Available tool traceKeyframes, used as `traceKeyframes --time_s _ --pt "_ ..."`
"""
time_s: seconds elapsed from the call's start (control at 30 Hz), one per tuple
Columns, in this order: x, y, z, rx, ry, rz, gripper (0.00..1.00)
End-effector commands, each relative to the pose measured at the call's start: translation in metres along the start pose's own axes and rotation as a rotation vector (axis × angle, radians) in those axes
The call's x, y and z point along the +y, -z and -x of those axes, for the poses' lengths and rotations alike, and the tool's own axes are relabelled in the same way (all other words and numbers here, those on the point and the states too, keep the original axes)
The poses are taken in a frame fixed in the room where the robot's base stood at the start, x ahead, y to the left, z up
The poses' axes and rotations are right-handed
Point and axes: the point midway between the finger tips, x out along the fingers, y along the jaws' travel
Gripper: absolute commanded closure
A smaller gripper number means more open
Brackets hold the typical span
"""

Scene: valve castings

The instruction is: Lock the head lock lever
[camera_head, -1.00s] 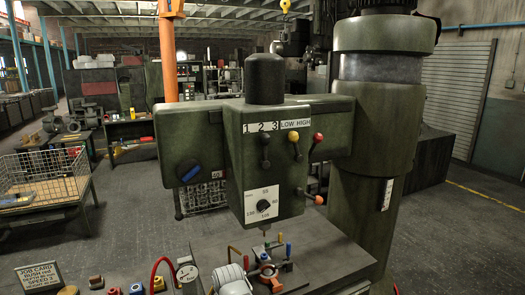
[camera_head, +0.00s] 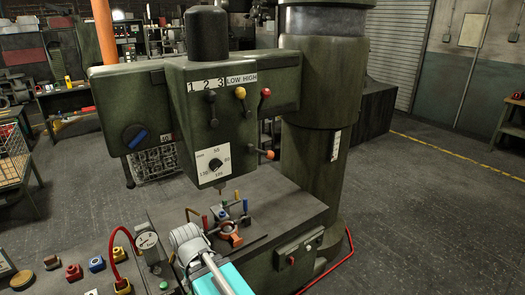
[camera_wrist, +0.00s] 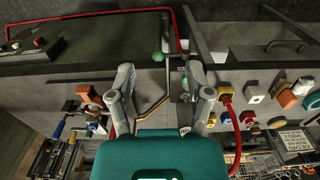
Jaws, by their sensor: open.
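The green drill head (camera_head: 188,110) stands on a thick column (camera_head: 310,140). Its front has black-knobbed (camera_head: 210,97), yellow-knobbed (camera_head: 240,93) and red-knobbed (camera_head: 265,93) levers. A lever with an orange knob (camera_head: 268,154) sticks out at the head's lower right. None is labelled as the head lock lever, so I cannot tell for certain which it is. My gripper (camera_wrist: 160,78) is open and empty in the wrist view, its two grey fingers apart above the machine's table area. In the head view my grey and teal arm is low in front of the drill table; the fingertips are not clear.
The drill table (camera_head: 275,200) carries a fixture (camera_head: 228,227) with coloured handles. A wire basket (camera_head: 14,155) stands far left. Open floor lies right of the column.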

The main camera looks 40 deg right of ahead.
Motion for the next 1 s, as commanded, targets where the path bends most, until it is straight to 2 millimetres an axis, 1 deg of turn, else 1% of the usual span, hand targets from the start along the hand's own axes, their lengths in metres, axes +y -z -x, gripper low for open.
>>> traceKeyframes --time_s 0.03,0.17,0.2,0.27,0.3,0.33,0.37,0.47,0.67,1.0 --pt "0.0 0.0 0.0 0.0 0.0 0.0 0.42" --pt "0.001 0.002 0.001 0.001 0.004 -0.001 0.66" --pt "0.002 0.003 0.002 0.002 0.007 -0.001 0.73" --pt "0.003 0.005 0.004 0.005 0.014 -0.002 0.84" --pt "0.005 0.007 0.006 0.007 0.021 -0.003 0.92" --pt "0.006 0.009 0.007 0.009 0.026 -0.004 0.97" --pt "0.008 0.011 0.009 0.012 0.032 -0.006 1.0" --pt "0.015 0.02 0.016 0.022 0.06 -0.01 1.0" --pt "0.038 0.044 0.035 0.06 0.137 -0.024 1.0" --pt "0.09 0.087 0.073 0.159 0.274 -0.052 1.0"
